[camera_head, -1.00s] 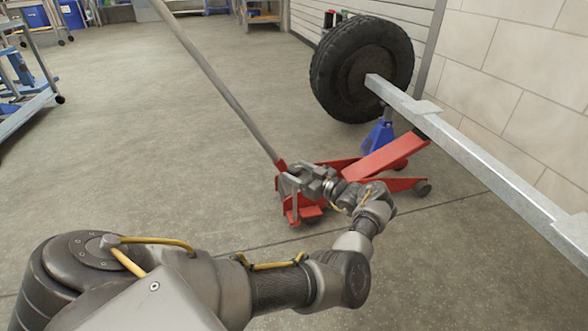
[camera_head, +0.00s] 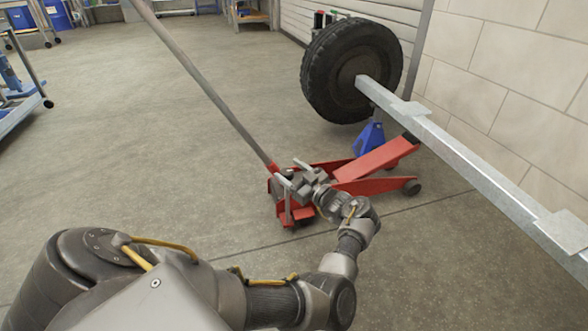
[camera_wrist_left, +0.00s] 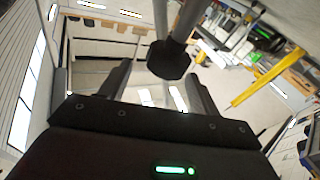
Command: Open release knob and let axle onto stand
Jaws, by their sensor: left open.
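The red floor jack (camera_head: 372,164) stands on the floor with its raised arm under the axle. Its long grey handle (camera_head: 205,85) slants up to the left from the red socket. The grey axle beam (camera_head: 455,148) runs from the wheel to the right edge. A blue stand (camera_head: 369,140) is below the axle near the wheel. My left gripper (camera_head: 288,174) is open at the handle's base. The left wrist view shows a dark faceted knob (camera_wrist_left: 168,60) between and just beyond the open fingers; I cannot tell whether they touch it. My right gripper is not in view.
A black tyre (camera_head: 352,70) is at the axle's far end, close to the block wall (camera_head: 510,75). A blue cart (camera_head: 18,95) stands at the left edge. The floor left of the handle is clear.

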